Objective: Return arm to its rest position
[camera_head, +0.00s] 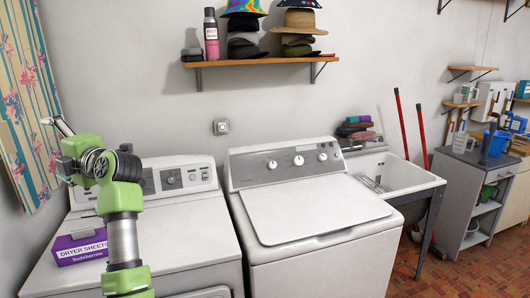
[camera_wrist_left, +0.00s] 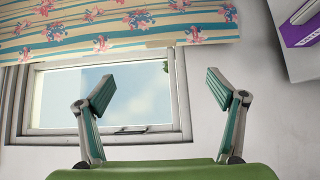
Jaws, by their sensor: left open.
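My left arm (camera_head: 124,235) rises in front of the dryer in the head view. Its green wrist bends to the left, and the left gripper (camera_head: 53,125) is raised near the wall and the striped floral curtain (camera_head: 25,105). In the left wrist view the left gripper (camera_wrist_left: 160,92) has its two fingers spread wide with nothing between them. The window and wall show behind the fingers. My right gripper is in neither view.
The dryer (camera_head: 195,215) carries a purple dryer sheets box (camera_head: 80,250), which stands left of my arm. A washer (camera_head: 310,205) stands to the right, then a white utility tub (camera_head: 400,177). A shelf (camera_head: 255,62) with hats hangs above. Air above the washer is free.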

